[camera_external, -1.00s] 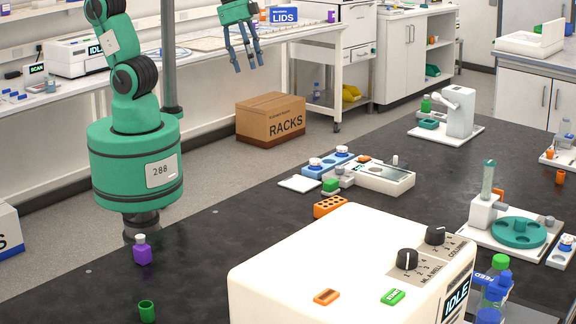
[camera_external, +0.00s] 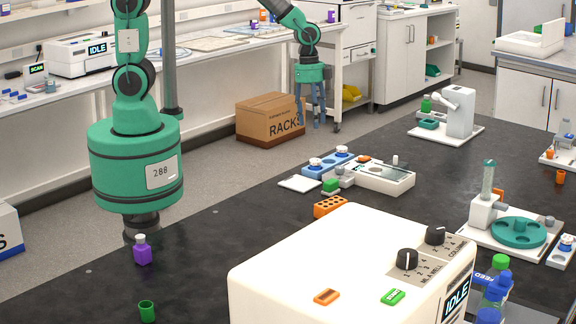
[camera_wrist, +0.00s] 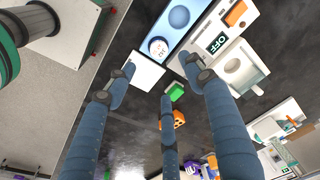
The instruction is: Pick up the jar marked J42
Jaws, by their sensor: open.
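Two small jars with white-and-blue lids, the near one (camera_external: 314,163) and the far one (camera_external: 341,151), sit on a blue tray (camera_external: 328,163) on the dark bench. In the wrist view one round white lid (camera_wrist: 158,47) with small dark and red marks shows on the blue tray (camera_wrist: 166,29); I cannot read the marks for certain. A third similar jar (camera_external: 567,242) stands at the right edge. My gripper (camera_external: 312,122) hangs fingers down beyond the bench, in front of the cardboard box. Its three fingers (camera_wrist: 160,85) are spread and empty, apart from the jars.
A white pad (camera_external: 300,183) lies beside the tray. A white device (camera_external: 385,178) with an OFF screen (camera_wrist: 218,43), a green block (camera_external: 331,185) and an orange rack (camera_external: 329,206) are close by. A large white machine (camera_external: 330,265) stands in front.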

